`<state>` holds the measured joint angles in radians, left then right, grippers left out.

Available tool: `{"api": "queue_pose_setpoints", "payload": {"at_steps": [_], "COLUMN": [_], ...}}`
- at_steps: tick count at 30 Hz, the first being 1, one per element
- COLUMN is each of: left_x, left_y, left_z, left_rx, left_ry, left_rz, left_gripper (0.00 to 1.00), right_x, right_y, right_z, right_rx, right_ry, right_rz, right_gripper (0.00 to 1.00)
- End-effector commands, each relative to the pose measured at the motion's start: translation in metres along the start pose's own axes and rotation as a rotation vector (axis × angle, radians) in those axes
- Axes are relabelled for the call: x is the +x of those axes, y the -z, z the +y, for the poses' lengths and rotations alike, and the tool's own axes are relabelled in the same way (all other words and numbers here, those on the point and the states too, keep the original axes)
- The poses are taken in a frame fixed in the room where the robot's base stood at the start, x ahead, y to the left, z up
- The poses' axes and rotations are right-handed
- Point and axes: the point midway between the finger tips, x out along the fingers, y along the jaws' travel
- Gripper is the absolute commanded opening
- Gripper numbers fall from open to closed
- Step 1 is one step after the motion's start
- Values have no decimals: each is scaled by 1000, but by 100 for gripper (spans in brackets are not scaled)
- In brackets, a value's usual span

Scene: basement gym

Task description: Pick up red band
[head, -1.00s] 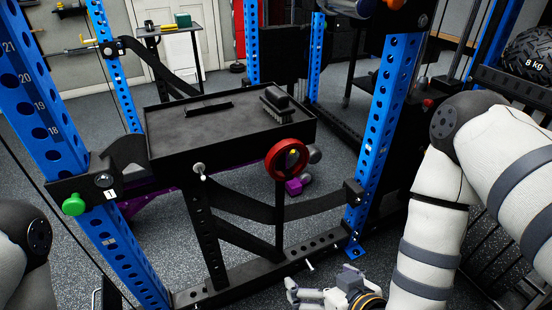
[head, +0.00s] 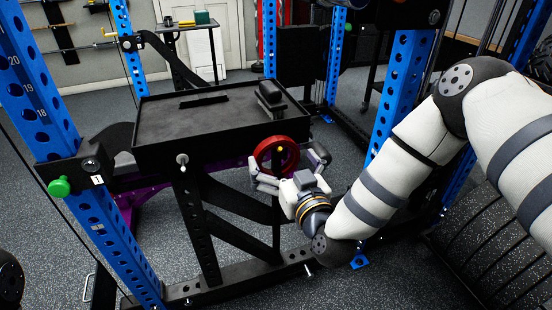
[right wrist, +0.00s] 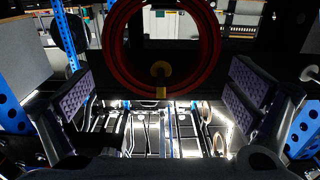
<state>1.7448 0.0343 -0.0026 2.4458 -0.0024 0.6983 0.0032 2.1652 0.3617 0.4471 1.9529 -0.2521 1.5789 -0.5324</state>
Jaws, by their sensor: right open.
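The red band (head: 277,140) is a thick ring at the front right of the black tray, around a yellow-tipped peg (head: 280,149). It also fills the upper middle of the right wrist view (right wrist: 111,45), with its top cut off. My right gripper (head: 288,168) is open and empty, in front of the band's lower part. In the right wrist view its two padded fingers (right wrist: 160,97) stand wide apart, left and right of the band's lower edge. I see no finger touching the band. My left gripper is out of view.
The black tray (head: 180,125) holds dark blocks and spans a frame with blue perforated uprights (head: 398,90). A green knob (head: 59,187) sticks out at left. Black diagonal braces (head: 235,200) lie below the tray. Weight plates (head: 500,240) stand at lower right. Speckled floor is open at lower left.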

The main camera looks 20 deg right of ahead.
Motion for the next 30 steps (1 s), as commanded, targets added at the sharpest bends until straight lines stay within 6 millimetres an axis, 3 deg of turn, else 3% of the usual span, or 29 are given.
{"api": "queue_pose_setpoints", "payload": {"at_steps": [6, 13, 18, 19, 30], "left_x": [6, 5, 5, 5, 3], "left_y": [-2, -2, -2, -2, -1], "left_z": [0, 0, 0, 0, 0], "left_rx": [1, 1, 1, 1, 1], "left_ry": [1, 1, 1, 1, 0], "left_rz": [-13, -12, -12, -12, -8], "left_gripper": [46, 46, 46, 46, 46], "right_x": [34, 36, 36, 36, 36], "right_y": [-3, -2, -2, -2, 6], "right_z": [-1, -1, -1, -1, -2], "right_rx": [-1, 0, 0, 0, 0], "right_ry": [-1, 0, 0, 0, 0], "right_rz": [-2, -1, -1, -1, 2], "right_gripper": [100, 100, 61, 59, 59]}}
